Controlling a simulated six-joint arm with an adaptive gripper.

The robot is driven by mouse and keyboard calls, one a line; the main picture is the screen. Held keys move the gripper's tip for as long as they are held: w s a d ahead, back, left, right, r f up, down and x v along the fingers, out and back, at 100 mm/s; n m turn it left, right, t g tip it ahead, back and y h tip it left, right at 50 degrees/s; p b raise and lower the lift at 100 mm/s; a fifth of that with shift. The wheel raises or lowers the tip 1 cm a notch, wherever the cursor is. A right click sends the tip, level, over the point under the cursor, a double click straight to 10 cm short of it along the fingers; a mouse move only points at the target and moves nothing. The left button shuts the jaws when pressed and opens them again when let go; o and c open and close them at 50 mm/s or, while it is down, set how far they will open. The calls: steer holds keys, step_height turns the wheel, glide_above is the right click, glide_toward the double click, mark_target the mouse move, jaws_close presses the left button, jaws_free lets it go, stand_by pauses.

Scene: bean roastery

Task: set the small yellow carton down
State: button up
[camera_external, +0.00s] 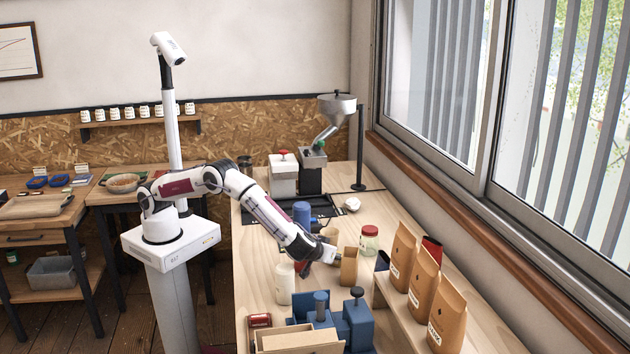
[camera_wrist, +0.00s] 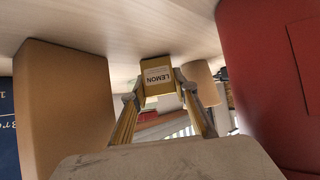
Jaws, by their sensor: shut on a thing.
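The small yellow carton (camera_wrist: 156,78), with a white label reading LEMON, is between the two fingertips of my gripper (camera_wrist: 159,92) in the wrist view. The fingers are shut on its sides. The wrist view is inverted, so the wooden table (camera_wrist: 110,30) is at the top. The carton is close to the table surface; I cannot tell whether it touches. In the external view my gripper (camera_external: 328,256) is low over the bench, and the carton is mostly hidden or too small to make out.
A tan box (camera_wrist: 62,105) stands close on the left in the wrist view, and a large red object (camera_wrist: 275,80) on the right. Externally, a white bottle (camera_external: 284,284), a red-lidded jar (camera_external: 369,242) and several coffee bags (camera_external: 402,258) are near.

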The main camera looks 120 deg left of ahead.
steer(key=shift+f, duration=0.15)
steer(key=o, duration=0.7)
steer(key=shift+v, duration=0.95)
steer(key=shift+d+r, duration=0.2)
steer(key=shift+r, duration=1.8)
steer(key=shift+d+r, duration=0.2)
steer(key=shift+r, duration=1.8)
